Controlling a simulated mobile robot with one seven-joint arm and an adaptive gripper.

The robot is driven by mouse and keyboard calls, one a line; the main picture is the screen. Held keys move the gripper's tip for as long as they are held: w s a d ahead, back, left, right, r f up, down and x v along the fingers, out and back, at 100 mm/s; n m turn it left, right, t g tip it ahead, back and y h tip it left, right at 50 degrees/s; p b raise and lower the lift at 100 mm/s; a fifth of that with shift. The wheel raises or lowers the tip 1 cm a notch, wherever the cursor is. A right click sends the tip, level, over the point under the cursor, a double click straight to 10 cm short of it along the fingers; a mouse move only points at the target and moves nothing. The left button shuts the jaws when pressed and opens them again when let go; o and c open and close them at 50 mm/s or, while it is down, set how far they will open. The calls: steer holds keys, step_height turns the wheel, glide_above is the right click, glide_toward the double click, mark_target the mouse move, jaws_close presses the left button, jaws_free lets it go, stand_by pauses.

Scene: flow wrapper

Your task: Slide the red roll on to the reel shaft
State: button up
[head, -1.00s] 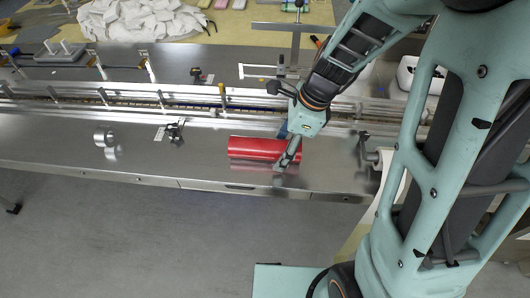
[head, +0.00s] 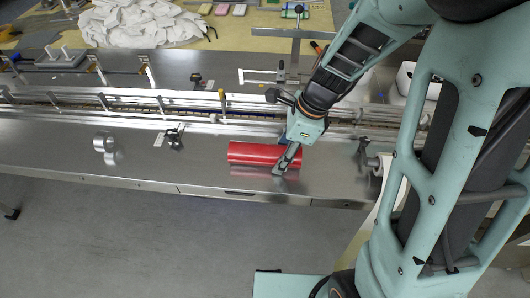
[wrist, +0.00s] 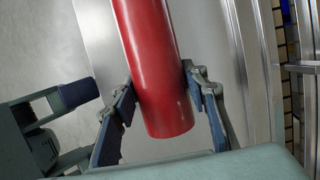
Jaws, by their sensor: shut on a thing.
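The red roll (head: 255,153) lies on its side on the steel table, its length running left to right in the head view. My gripper (head: 287,163) is at its right end, with the fingers reaching down around it. In the wrist view the red roll (wrist: 150,60) runs between the two fingers of my gripper (wrist: 160,82), which are shut on it near its near end. A short grey shaft-like part (head: 372,162), which looks like the reel shaft, stands to the right of the roll, partly hidden by my arm.
A metal ring-like part (head: 104,144) and a small black fixture (head: 174,138) stand on the table to the left. Rails (head: 120,106) run along behind the roll. White film (head: 388,195) hangs at the right. The table's front edge is close in front of the roll.

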steer(key=shift+r+p, duration=3)
steer(key=shift+p, duration=0.05)
